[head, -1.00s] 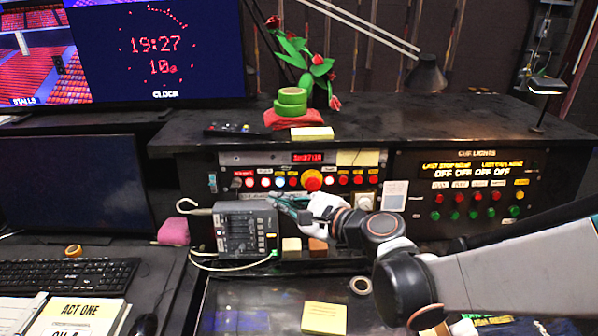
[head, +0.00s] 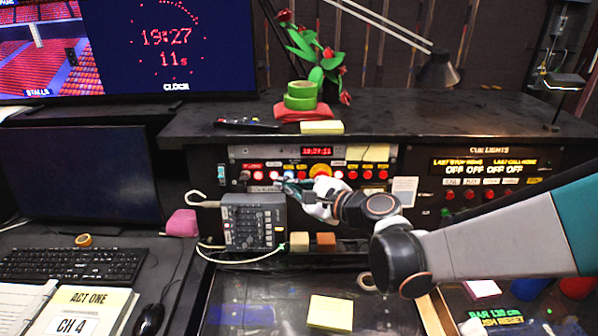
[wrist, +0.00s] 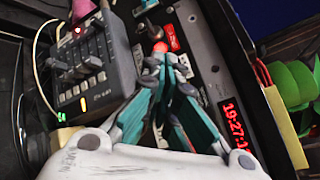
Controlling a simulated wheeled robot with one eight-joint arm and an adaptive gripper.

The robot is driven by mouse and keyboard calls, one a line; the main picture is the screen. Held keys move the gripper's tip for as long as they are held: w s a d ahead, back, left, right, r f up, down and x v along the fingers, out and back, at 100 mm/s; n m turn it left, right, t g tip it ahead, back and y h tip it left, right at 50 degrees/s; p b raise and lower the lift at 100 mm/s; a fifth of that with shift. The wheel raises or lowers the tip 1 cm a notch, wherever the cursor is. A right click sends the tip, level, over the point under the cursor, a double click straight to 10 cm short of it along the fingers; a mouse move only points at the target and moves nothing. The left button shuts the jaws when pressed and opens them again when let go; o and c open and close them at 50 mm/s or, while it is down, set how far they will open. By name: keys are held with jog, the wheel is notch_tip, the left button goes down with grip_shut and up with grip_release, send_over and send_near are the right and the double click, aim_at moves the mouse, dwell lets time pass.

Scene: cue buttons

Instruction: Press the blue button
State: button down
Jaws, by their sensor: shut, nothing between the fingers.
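A pale blue-white lit button (head: 289,175) sits in the row of lit buttons on the console's front panel, in the head view; it looks like the blue one. My gripper (head: 284,184) is shut and empty, its teal fingers at the panel just below that button. I cannot tell whether they touch the panel. In the wrist view my gripper (wrist: 160,62) points at the panel, with a red button (wrist: 160,47) just beyond the tips. The blue button cannot be made out there and may be hidden by the fingers.
A grey fader box (head: 252,222) with a cable stands below left of my gripper.

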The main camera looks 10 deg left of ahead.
jog(key=shift+w+a+f+b, duration=0.15)
jog(key=shift+w+a, duration=0.05)
jog(key=shift+w, duration=0.6)
jog(key=shift+w+a+f+b, duration=0.1)
jog(key=shift+w+a+b, duration=0.1)
jog(key=shift+w, duration=0.6)
jog(key=shift+w, duration=0.1)
jog(key=shift+w+a, duration=0.1)
jog(key=shift+w, duration=0.2)
jog(key=shift+w, duration=0.4)
dwell(0.9)
jog(key=shift+s, duration=0.8)
jog(key=shift+s, duration=0.15)
jog(key=s, duration=0.1)
jog(key=s+d, duration=0.1)
jog(key=s, duration=0.2)
jog(key=shift+s+d+r, duration=0.2)
jog(key=shift+s+r, duration=0.05)
jog(key=shift+r, duration=0.15)
